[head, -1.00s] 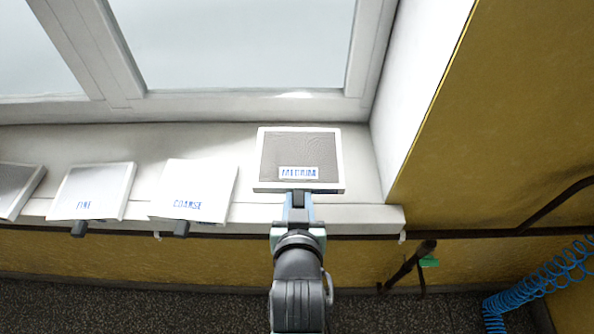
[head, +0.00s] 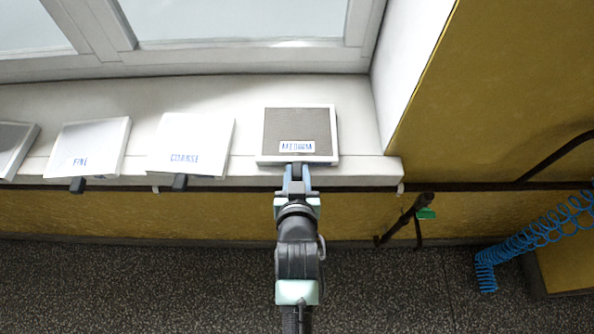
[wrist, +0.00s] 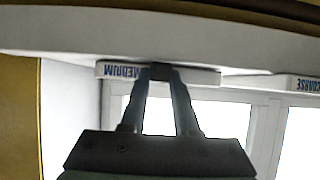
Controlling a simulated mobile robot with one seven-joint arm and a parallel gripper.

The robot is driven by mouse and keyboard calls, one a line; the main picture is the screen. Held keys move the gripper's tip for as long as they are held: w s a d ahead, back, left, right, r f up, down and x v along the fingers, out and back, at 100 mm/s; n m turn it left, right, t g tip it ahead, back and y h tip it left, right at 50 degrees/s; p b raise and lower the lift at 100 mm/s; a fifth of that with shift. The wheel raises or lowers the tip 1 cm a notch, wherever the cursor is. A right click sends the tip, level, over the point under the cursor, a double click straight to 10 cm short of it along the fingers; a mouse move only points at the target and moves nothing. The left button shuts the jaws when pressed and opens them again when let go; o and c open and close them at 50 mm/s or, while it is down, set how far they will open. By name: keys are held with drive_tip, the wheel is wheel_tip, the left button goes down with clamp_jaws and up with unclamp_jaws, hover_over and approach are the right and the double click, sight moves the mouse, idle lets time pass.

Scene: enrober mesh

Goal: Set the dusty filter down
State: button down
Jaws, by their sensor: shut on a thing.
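The dusty filter (head: 300,127) is a white-framed square panel with a grey-brown mesh and a label reading MEDIUM. It is at the right end of the white window sill (head: 220,92), its front edge near the sill's front edge. My gripper (head: 297,172) is shut on the tab at the filter's near edge. In the wrist view the two fingers (wrist: 161,75) close on a dark tab at the edge of the filter (wrist: 200,77). Whether the filter's underside touches the sill is hard to tell.
To the left on the sill lie a white filter labelled COARSE (head: 190,143), one labelled FINE (head: 88,146) and a grey one (head: 14,146), partly cut off. A wall (head: 410,60) borders the sill at right. A dark rod (head: 405,220) and blue coiled hose (head: 530,235) are lower right.

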drive_tip(key=c, duration=0.6)
unclamp_jaws()
drive_tip(key=shift+f, duration=0.1)
drive_tip(key=shift+c, duration=0.2)
drive_tip(key=shift+r, duration=0.25)
drive_tip(key=shift+s, duration=0.4)
drive_tip(key=v, duration=1.1)
drive_tip(key=shift+s+r, duration=0.1)
